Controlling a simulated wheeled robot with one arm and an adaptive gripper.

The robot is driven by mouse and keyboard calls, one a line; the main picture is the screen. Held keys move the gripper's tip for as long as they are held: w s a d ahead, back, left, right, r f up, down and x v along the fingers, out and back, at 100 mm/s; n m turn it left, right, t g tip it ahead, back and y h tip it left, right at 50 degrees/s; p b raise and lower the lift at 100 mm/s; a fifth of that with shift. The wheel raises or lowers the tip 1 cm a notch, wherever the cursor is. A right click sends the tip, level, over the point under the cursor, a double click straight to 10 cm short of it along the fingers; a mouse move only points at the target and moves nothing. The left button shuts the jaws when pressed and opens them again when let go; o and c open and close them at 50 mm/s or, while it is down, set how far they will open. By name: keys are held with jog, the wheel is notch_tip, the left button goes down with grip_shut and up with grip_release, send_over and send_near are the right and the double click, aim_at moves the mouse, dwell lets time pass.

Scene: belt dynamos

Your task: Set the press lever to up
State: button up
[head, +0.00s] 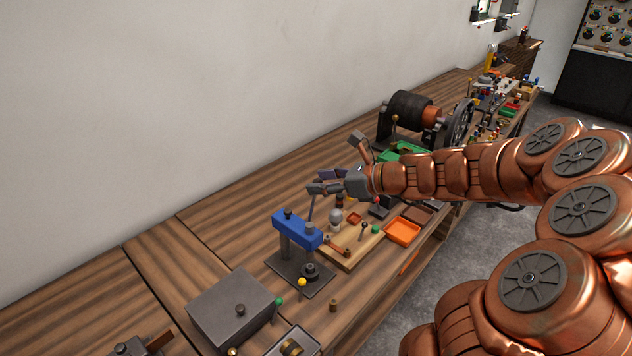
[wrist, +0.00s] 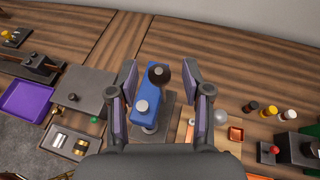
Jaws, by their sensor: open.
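The press has a blue head (head: 297,229) on grey columns above a dark base plate, standing on the workbench. In the wrist view, the blue head (wrist: 149,100) lies between the two spread fingers. A black knob (wrist: 159,73) at its far end, also seen in the head view (head: 288,213), may belong to the lever. The lever's arm and its setting cannot be made out. My gripper (head: 314,198) is open and empty, above and beyond the press in the head view. In the wrist view my gripper (wrist: 161,84) straddles the head with no clear contact.
A grey box (head: 232,308) stands left of the press. A wooden board (head: 352,250) with small parts and an orange tray (head: 403,231) lie to its right. A dynamo (head: 412,113) stands farther along the bench. The wall runs behind; bare bench lies between.

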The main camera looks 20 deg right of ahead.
jog(key=v, duration=0.9)
jog(key=shift+s+d, duration=0.2)
jog(key=shift+s, duration=0.05)
jog(key=shift+a+r, duration=0.1)
jog(key=s+a+f+n+g, duration=0.3)
jog(key=s+a+n+g, duration=0.15)
jog(key=a+n, duration=0.4)
jog(key=s+a+f+n+g, duration=0.35)
jog(key=s+a+n, duration=0.2)
jog(key=a, duration=0.55)
jog(key=s+d+f+n+g+h, duration=0.1)
jog(key=s+f+n+g+h, duration=0.1)
jog(key=s+n+h, duration=0.2)
jog(key=s+d+f+n+g+h+b, duration=0.1)
jog(key=s+n+h, duration=0.3)
jog(key=s+n, duration=0.6)
jog(key=s+d+f+g, duration=0.1)
jog(key=s, duration=0.1)
jog(key=shift+s+f+g, duration=0.4)
jog(key=shift+d, duration=0.1)
